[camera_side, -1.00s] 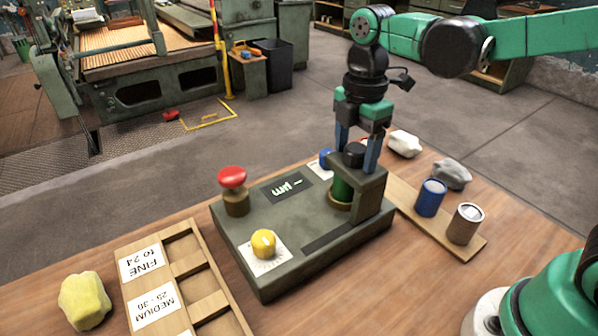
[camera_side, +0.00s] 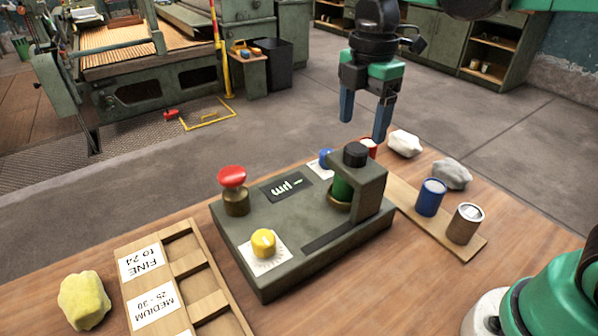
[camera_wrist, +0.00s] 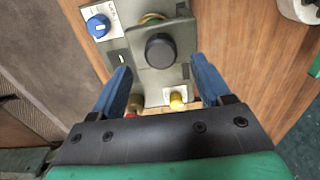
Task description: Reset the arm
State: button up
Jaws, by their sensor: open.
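My gripper (camera_side: 363,122) is open and empty, with its two blue fingers pointing down above the grey-green measuring device (camera_side: 272,258). The fingertips are apart from the device, a little above and behind its black-topped post. In the wrist view the fingers (camera_wrist: 158,88) spread either side of the device's black round cap (camera_wrist: 160,50). A green cylinder (camera_side: 342,187) stands in the device under the black cap, in a brass ring. The device's display (camera_side: 287,187) shows a dash and "µm".
A red button (camera_side: 232,178) and yellow knob (camera_side: 263,242) top the device. A labelled wooden sorting tray (camera_side: 216,305) and yellow cloth (camera_side: 84,301) lie left. Blue (camera_side: 430,197) and brown (camera_side: 465,223) cylinders stand on a board at right, near grey (camera_side: 452,174) and white (camera_side: 404,143) cloths.

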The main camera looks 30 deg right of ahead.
aim_at(358, 146)
jog(key=shift+f, duration=2.65)
jog(key=shift+o, duration=0.3)
